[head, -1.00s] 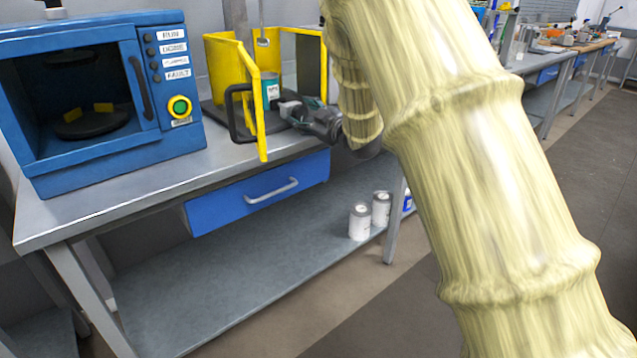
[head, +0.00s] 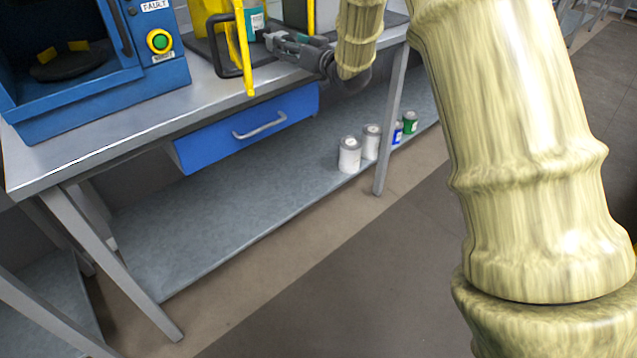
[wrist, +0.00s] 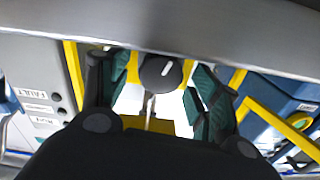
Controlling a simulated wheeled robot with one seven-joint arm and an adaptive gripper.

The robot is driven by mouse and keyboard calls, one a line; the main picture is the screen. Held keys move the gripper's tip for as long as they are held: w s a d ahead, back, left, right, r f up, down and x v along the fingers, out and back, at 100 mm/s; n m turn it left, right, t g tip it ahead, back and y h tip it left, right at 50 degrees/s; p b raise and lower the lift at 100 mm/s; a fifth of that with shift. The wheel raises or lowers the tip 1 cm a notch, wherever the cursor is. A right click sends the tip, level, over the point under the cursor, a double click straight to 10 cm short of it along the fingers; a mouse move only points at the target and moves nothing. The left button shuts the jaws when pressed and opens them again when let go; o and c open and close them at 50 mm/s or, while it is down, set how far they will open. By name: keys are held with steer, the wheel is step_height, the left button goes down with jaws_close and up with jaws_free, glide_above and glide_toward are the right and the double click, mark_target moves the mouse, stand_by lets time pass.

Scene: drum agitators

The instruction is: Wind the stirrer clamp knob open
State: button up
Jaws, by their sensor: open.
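In the wrist view, a dark round knob (wrist: 161,72) with a white line on its face shows ahead of my gripper (wrist: 158,85). It appears between the two teal-padded fingers, which stand apart on its left and right. I cannot tell whether they touch it. The knob cannot be made out there, and the upper part of the stirrer is outside the picture.
A blue cabinet (head: 158,82) with a green button stands left of the stirrer. A blue drawer (head: 225,135) is under the bench top. White cans (head: 349,155) and smaller blue and green ones stand on the lower shelf. Floor (head: 330,270) in front is clear.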

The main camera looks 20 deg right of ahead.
steer(key=shift+m, duration=1.1)
steer(key=s+d+n+p, duration=0.4)
steer(key=s+n+p, duration=0.6)
steer(key=p, duration=0.6)
steer(key=shift+m, duration=0.6)
steer(key=x, duration=0.9)
steer(key=shift+w+a+f, duration=0.1)
steer(key=shift+w+a, duration=0.15)
steer(key=shift+a, duration=0.1)
steer(key=shift+w, duration=0.25)
steer(key=m+p, duration=0.4)
steer(key=shift+m, duration=0.3)
steer(key=b+v, duration=0.3)
steer(key=v, duration=0.8)
steer(key=s+a+f+m+g+h+b, duration=0.1)
steer(key=s+f, duration=0.3)
steer(key=f, duration=0.5)
steer(key=s+a+f+m+g+h+b, duration=0.1)
steer(key=s+a+f+g+b, duration=0.2)
steer(key=f, duration=0.7)
steer(key=s+a+f+g+b, duration=0.2)
steer(key=s+f, duration=0.4)
steer(key=f, duration=0.3)
steer(key=shift+s+m+g+h, duration=0.3)
steer(key=shift+m+h, duration=0.1)
